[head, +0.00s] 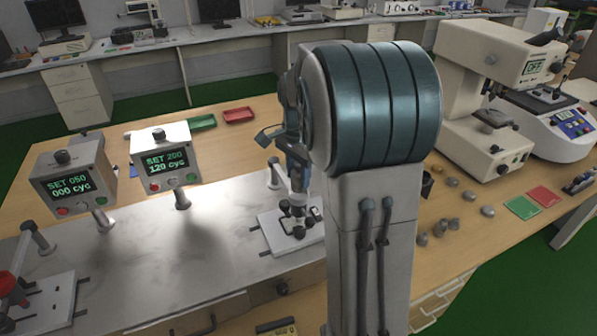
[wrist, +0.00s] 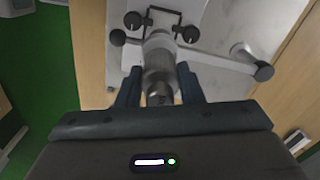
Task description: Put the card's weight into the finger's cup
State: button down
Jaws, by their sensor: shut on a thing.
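My gripper (wrist: 159,82) is shut on a grey metal cylindrical weight (wrist: 159,88), which sits between its two dark blue fingers. In the head view my gripper (head: 297,183) points down over the white test plate (head: 268,235). In the wrist view the weight lines up with a grey round part on the fixture's finger arm (wrist: 225,62). The cup is not clearly distinguishable, and I cannot tell whether the weight is inside it, touching it or above it. I cannot identify the card for certain.
Two counter boxes stand at left; one (head: 70,180) reads SET 050, 000 cyc, the other (head: 163,160) SET 200, 120 cyc. Several loose metal weights (head: 487,211) lie at right, near green (head: 522,207) and red (head: 544,196) mats. A press-like instrument (head: 470,95) stands behind them.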

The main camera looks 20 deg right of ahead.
jog(key=shift+f, duration=0.1)
jog(key=shift+f+b, duration=0.4)
jog(key=shift+f, duration=0.05)
jog(key=shift+f, duration=0.15)
dwell(0.4)
jog(key=shift+f+b, duration=0.3)
jog(key=shift+f, duration=0.1)
jog(key=shift+f, duration=0.2)
dwell(0.5)
jog(key=shift+c, duration=1.6)
grip_release()
